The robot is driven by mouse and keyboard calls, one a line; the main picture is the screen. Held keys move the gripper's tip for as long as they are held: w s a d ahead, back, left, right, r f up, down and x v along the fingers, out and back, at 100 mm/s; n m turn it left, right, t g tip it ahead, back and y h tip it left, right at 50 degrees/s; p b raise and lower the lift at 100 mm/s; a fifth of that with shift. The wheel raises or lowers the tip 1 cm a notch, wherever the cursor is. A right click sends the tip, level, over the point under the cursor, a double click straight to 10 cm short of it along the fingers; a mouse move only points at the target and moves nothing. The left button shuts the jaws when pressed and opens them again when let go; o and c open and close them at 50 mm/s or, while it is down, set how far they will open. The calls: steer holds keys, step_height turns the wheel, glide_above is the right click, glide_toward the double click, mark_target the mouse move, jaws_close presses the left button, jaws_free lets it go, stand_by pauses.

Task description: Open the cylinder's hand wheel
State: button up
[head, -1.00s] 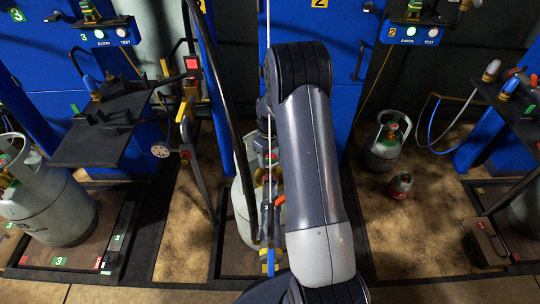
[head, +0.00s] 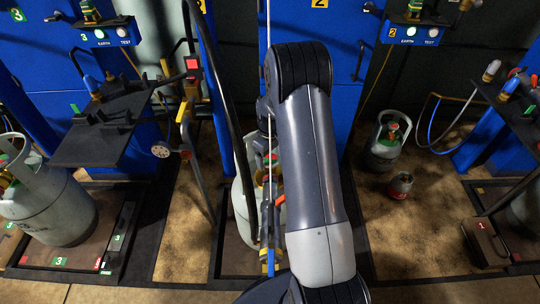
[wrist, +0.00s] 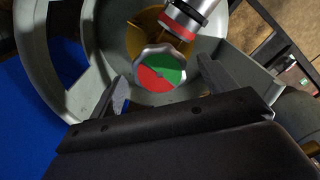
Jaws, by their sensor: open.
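The hand wheel (wrist: 160,70) has a scalloped grey rim and a face half green, half red. In the wrist view it sits in the middle, on top of the cylinder (wrist: 105,45), inside its grey collar. My gripper (wrist: 163,92) is open. Its two fingers lie left and right of the wheel, near its lower edge; I cannot tell whether they touch it. In the head view the cylinder (head: 243,205) stands behind my arm, which hides most of it and the wheel.
A silver connector with a red ring (wrist: 180,20) sits close above the wheel. The collar wall surrounds the wheel. In the head view, a black hose (head: 232,130) hangs left of my arm. Another cylinder (head: 55,205) stands left, and small ones (head: 383,150) stand right.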

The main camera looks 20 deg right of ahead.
mark_target(270, 158)
steer(key=shift+r, duration=0.1)
step_height(270, 158, up, 11)
steer(key=p, duration=0.2)
steer(key=shift+f, duration=0.2)
step_height(270, 158, down, 11)
steer(key=shift+r+b, duration=0.1)
steer(key=shift+b, duration=0.9)
